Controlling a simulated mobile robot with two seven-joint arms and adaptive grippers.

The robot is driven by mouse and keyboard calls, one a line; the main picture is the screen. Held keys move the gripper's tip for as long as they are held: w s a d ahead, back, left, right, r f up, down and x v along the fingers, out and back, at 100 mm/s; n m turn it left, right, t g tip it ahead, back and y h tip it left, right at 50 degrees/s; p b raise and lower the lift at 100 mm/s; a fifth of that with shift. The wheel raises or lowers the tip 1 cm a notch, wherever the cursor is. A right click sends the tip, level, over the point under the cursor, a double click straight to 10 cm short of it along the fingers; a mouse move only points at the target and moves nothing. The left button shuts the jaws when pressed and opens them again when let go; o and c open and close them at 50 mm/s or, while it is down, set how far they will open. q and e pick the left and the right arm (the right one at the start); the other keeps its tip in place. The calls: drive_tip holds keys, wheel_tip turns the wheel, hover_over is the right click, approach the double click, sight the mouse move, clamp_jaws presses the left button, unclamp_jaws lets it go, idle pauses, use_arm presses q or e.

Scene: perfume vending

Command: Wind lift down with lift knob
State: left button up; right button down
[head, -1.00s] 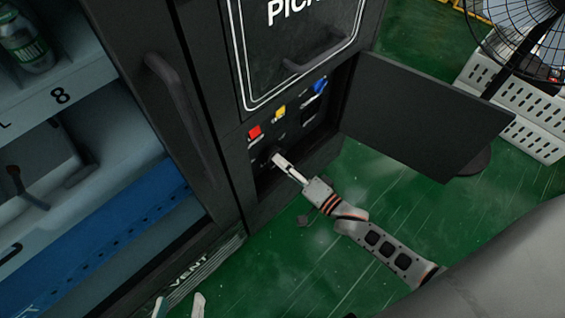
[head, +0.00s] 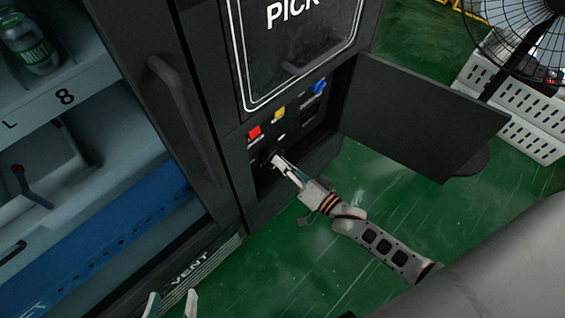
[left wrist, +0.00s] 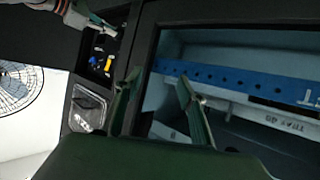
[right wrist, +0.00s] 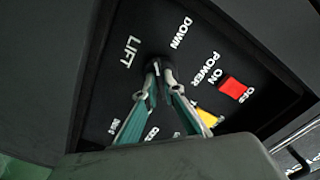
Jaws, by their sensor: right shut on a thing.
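The lift knob (right wrist: 154,63) is a small black knob on the dark control panel, next to the LIFT and DOWN labels in the right wrist view. My right gripper (right wrist: 160,76) is shut on it, its fingertips at the knob's sides. In the head view my right gripper (head: 277,164) reaches into the panel recess, and the knob is mostly hidden behind the fingers. My left gripper (head: 172,306) is at the bottom edge of the head view, away from the panel. In the left wrist view its two fingers (left wrist: 158,88) stand apart with nothing between them.
The panel also carries a red power switch (head: 255,132), a yellow part (head: 279,113) and a blue part (head: 319,87). An open black door (head: 420,115) stands right of the recess. A shelf cabinet (head: 85,130) fills the left. A fan (head: 520,35) stands at top right.

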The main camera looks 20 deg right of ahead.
drive_tip(key=n, duration=1.3)
use_arm(q)
drive_tip(key=shift+f, duration=0.1)
drive_tip(key=shift+s+d+f, duration=0.1)
drive_tip(key=shift+s+f, duration=0.05)
drive_tip(key=shift+s, duration=0.05)
use_arm(e)
drive_tip(key=shift+n, duration=0.3)
drive_tip(key=c, duration=2.4)
unclamp_jaws()
drive_tip(key=shift+c, duration=0.2)
drive_tip(key=shift+s, duration=0.1)
drive_tip(key=v, duration=1.2)
